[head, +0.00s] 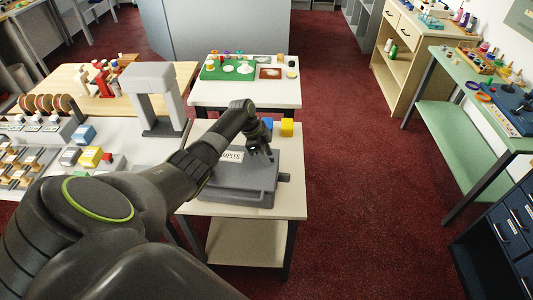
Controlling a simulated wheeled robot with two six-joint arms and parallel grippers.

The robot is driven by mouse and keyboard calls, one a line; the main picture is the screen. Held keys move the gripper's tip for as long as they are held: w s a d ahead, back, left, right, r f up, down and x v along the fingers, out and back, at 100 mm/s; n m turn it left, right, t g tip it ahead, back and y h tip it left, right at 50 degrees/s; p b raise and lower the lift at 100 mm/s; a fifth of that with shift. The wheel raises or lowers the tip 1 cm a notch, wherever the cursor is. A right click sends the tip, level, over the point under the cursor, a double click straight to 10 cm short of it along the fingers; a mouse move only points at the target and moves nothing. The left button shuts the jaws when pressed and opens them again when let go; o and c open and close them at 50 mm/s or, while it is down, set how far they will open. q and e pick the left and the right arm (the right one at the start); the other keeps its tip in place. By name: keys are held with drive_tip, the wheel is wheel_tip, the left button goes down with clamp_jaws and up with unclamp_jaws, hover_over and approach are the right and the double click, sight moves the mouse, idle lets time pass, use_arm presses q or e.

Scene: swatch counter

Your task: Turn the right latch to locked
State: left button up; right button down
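A grey case (235,190) with a white label ending in "AMPLES" lies on a small pale table (294,208). A small grey part (284,177) sticks out from the case's right side; I cannot tell whether it is the right latch or how it is turned. My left gripper (262,153) points down over the back right part of the case. Whether it touches the case or is open is too small to tell. My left arm hides the case's left side and part of the label. My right gripper is not in view.
A grey arch-shaped stand (152,78) rises to the left. A white table (225,97) with a green mat is further back. Red carpet (345,190) is clear on the right.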

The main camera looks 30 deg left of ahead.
use_arm(q)
drive_tip(key=shift+c, duration=0.2)
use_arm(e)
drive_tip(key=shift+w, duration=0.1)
use_arm(q)
clamp_jaws()
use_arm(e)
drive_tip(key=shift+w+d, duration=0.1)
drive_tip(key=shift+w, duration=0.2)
